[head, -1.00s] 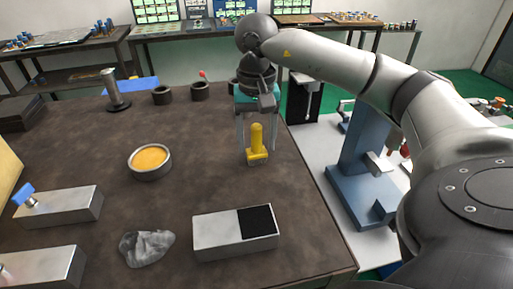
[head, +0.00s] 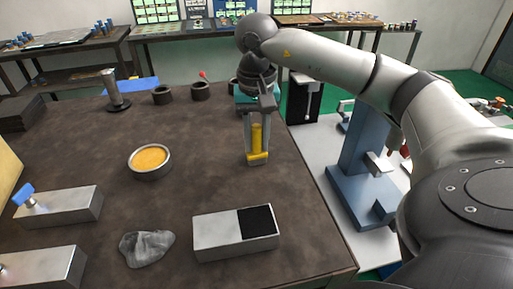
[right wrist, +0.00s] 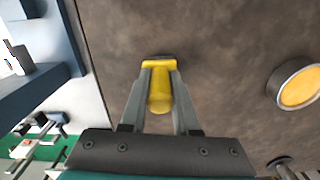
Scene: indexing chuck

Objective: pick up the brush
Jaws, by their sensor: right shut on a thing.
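The brush is a yellow upright handle (head: 256,137) on a wider yellow base, standing on the brown table near its right edge in the head view. In the right wrist view, the brush (right wrist: 160,95) sits between the two fingers, its wide end at their tips. My right gripper (head: 257,158) points down over the brush and is shut on it, one finger on each side. Whether the brush is clear of the table cannot be told. My left gripper is not in view.
A round bowl of yellow stuff (head: 150,157) stands left of the brush. A metal block with a black pad (head: 220,236) and a crumpled grey cloth (head: 146,248) lie in front. Dark rings (head: 200,91) stand behind. A blue stand (head: 358,170) is to the right, beyond the table edge.

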